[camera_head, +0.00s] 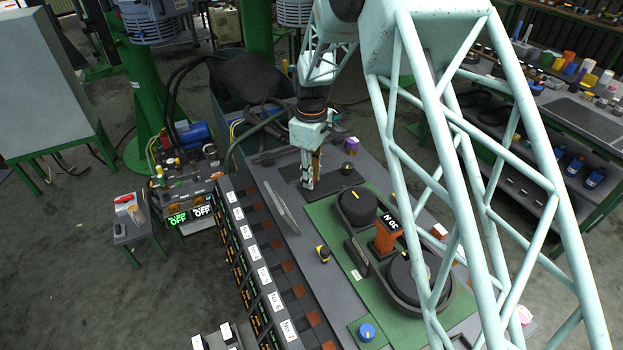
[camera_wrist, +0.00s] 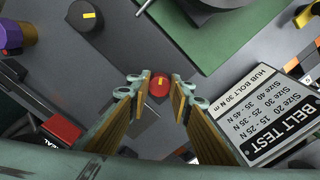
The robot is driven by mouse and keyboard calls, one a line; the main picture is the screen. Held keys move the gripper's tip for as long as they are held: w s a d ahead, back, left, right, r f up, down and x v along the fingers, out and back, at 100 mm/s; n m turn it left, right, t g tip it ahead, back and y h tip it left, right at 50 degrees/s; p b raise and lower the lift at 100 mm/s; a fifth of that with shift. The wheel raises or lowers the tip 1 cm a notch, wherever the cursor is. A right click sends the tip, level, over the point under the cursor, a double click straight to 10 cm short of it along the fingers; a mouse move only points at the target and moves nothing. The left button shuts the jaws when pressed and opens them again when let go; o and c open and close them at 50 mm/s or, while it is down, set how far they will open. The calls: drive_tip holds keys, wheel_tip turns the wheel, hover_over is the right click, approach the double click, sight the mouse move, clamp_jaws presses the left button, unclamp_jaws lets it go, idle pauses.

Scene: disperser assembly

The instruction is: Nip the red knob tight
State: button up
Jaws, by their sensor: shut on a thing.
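The red knob (camera_wrist: 159,86) is small and round with a yellow mark on top. In the wrist view it sits between the fingertips of my gripper (camera_wrist: 158,92). The two fingers have wooden-looking pads and are closed in on the knob from both sides. In the head view my gripper (camera_head: 308,184) points down at the far end of the dark bench, and the red knob is hidden there.
A "BELT TEST" sign (camera_wrist: 276,118) stands close at the right in the wrist view. A black knob (camera_wrist: 86,16) and a purple-topped part (camera_wrist: 12,36) are at upper left.

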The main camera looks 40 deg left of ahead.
drive_tip(key=m+b, duration=0.1)
drive_tip(key=m, duration=0.6)
drive_tip(key=shift+s, duration=0.1)
drive_tip(key=m, duration=0.6)
drive_tip(key=shift+s+a+b, duration=0.1)
drive_tip(key=shift+a+b, duration=0.05)
drive_tip(key=shift+b, duration=0.2)
drive_tip(key=shift+m, duration=0.3)
drive_tip(key=o, duration=0.8)
drive_tip(key=shift+o, duration=0.2)
drive_tip(key=shift+r, duration=0.15)
wheel_tip(320, 180, up, 12)
idle(0.4)
idle(0.5)
